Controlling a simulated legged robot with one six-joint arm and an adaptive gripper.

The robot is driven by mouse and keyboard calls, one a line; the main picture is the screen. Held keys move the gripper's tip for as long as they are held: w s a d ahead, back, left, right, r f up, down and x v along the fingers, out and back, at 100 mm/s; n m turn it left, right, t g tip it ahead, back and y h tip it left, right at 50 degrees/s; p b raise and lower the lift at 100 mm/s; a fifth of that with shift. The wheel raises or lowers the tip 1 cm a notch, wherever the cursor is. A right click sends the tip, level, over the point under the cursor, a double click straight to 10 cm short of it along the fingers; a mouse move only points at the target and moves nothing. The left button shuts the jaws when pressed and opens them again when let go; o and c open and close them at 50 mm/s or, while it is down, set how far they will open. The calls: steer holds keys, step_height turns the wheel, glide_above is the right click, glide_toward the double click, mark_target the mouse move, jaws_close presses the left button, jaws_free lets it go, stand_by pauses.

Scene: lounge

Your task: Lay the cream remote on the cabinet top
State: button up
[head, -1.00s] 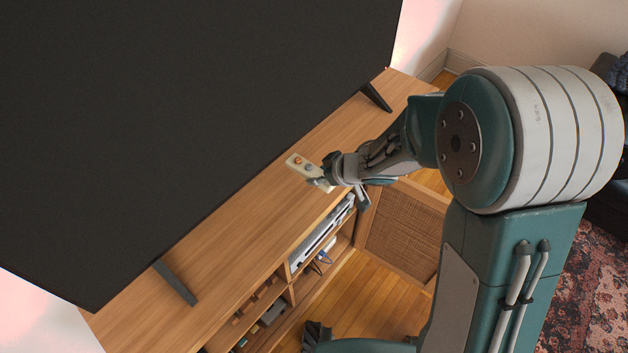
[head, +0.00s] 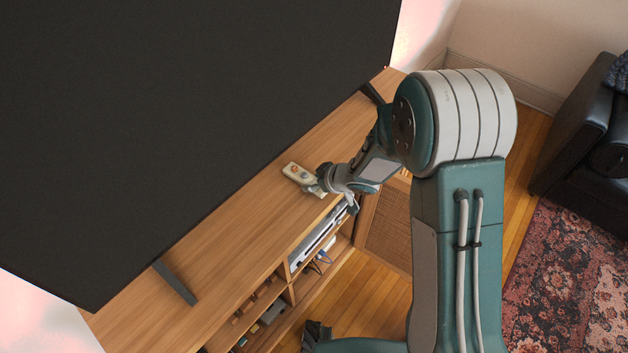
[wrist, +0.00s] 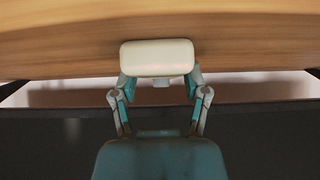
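The cream remote (head: 302,178), with orange and blue-grey buttons, is at the cabinet top (head: 225,235) near its front edge. My gripper (head: 321,181) is at the remote's near end. In the wrist view the remote (wrist: 158,58) shows end-on between the two fingers of my gripper (wrist: 155,88), which press on its sides. The wooden surface (wrist: 60,45) shows close beside the remote there. I cannot tell whether the remote touches the top or hovers just above it.
A large black television (head: 190,110) stands over the back of the cabinet on dark feet (head: 175,283). Open shelves (head: 290,290) below hold a white device (head: 318,240). A black armchair (head: 585,130) and patterned rug (head: 560,270) lie to the right.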

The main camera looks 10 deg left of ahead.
steer(key=o, duration=0.4)
steer(key=v, duration=1.2)
steer(key=shift+r, duration=0.15)
steer(key=shift+d, duration=0.1)
